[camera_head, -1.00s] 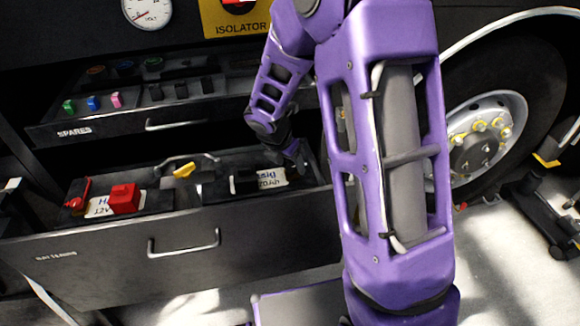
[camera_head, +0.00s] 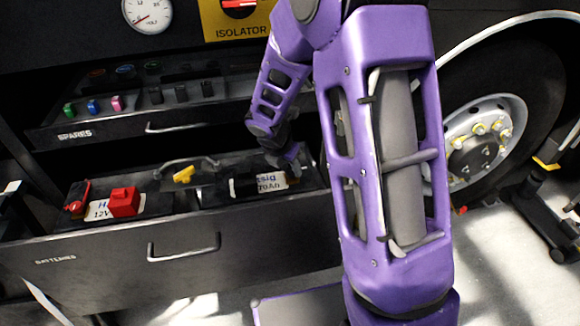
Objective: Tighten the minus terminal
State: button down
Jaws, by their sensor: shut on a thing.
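The open batteries drawer holds two dark batteries. The right battery (camera_head: 240,186) has a white label with lettering that ends in "70Ah". My gripper (camera_head: 291,163) is at this battery's right end, low over its top, reaching down from my purple arm. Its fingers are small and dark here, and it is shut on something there. What it holds is hidden by the fingers and wrist; by its place it appears to be the minus terminal. The left battery (camera_head: 155,203) carries a red block-shaped cover (camera_head: 124,202) and a red clamp (camera_head: 77,196).
A yellow piece (camera_head: 184,174) and a dark cable lie between the batteries. The drawer front has a metal handle (camera_head: 185,247). Above is the spares drawer (camera_head: 110,127) with several small coloured parts. A wheel (camera_head: 485,140) stands at the right.

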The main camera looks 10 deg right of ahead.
jog(key=shift+m, duration=0.3)
jog(key=m, duration=0.1)
jog(key=m+g+h+p, duration=0.1)
jog(key=m, duration=0.1)
jog(key=shift+w+a+r+m+p, duration=0.1)
jog(key=shift+w+m+p, duration=0.05)
jog(key=shift+m+p, duration=0.15)
jog(key=m+g+p, duration=0.2)
jog(key=m, duration=0.2)
jog(key=shift+w+m, duration=0.15)
jog(key=shift+m, duration=0.15)
jog(key=m, duration=0.2)
jog(key=m+g+p, duration=0.1)
jog(key=m, duration=0.1)
jog(key=shift+w+g, duration=0.2)
jog(key=shift+g, duration=0.1)
jog(key=m+g+y+p, duration=0.1)
jog(key=m, duration=0.4)
jog(key=shift+w, duration=0.1)
jog(key=shift+g, duration=0.3)
jog(key=c, duration=0.5)
grip_release()
